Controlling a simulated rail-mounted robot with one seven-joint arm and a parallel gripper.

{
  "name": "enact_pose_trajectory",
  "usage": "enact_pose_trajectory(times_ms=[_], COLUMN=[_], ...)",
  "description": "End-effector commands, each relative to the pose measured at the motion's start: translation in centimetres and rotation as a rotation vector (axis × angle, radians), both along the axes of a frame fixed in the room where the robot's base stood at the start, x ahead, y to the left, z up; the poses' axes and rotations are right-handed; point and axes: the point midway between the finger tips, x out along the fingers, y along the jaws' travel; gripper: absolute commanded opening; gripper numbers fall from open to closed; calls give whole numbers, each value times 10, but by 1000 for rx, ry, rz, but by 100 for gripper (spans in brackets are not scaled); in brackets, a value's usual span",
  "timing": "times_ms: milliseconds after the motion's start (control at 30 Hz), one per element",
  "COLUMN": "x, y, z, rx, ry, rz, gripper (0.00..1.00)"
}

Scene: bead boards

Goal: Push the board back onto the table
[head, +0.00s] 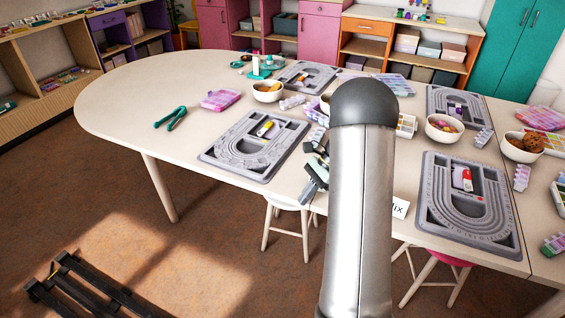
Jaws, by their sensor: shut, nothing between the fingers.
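A grey bead board (222,154) lies left of centre on the white table (120,112), with a yellow-and-dark item on it. A second grey board (429,205) lies at the right, its front edge close to the table's front edge; a red-and-white item sits on it. Whether either front edge overhangs is hard to tell. Two more boards lie farther back, one at the back centre (293,72) and one at the back right (436,96). My gripper (312,180) is shut and empty, right of the left board near the front edge. My arm partly hides it.
Bowls, including one at the back left (267,92) and one at the right (444,129), stand among the boards. Green pliers (171,119) and a pink bead box (220,99) lie left. Stools (288,207) stand below the front edge. The table's left end is clear.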

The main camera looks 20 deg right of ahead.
Motion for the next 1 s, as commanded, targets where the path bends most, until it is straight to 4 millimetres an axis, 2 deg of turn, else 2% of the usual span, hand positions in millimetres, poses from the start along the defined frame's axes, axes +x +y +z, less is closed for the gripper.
enact_pose_trajectory(times_ms=[33,133,233,367,567,933,1000], x=[11,48,74,88,100,138,147], y=[-21,-52,-73,-85,-73,-33,-24], z=[16,35,50,60,45,-11,-8], rx=[34,53,54,57,58,57,56], ry=[-35,-112,-165,-195,-194,-193,-198], rz=[-176,-436,-587,-672,-678,-675,-672], gripper=[0,0,0,0,0,0,0])
